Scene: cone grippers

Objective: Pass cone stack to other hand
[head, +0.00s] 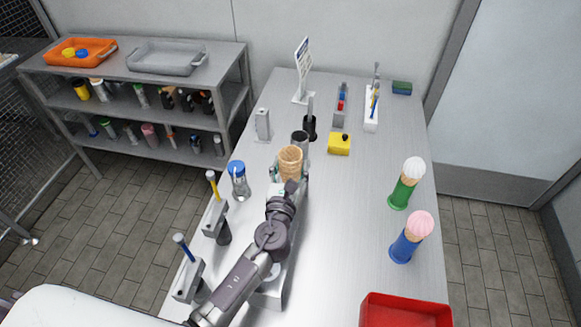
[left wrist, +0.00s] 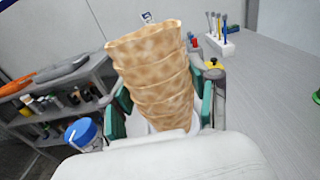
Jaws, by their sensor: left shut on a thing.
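The cone stack (head: 290,160) is several tan waffle cones nested together, with the open rim up. My left gripper (head: 290,178) is shut on the stack over the middle of the table. In the left wrist view the cone stack (left wrist: 155,75) stands nearly upright, leaning slightly left, between the green-padded fingers. Its lower end is hidden by the white part of my wrist in front. My right gripper is not in either view.
The grey table (head: 350,220) is clear right of my arm. A green holder (head: 402,192) and a blue holder (head: 408,245) with topped cones stand at the right. A red tray (head: 405,312) is at the near edge. A blue-lidded jar (head: 238,178) stands left of the gripper.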

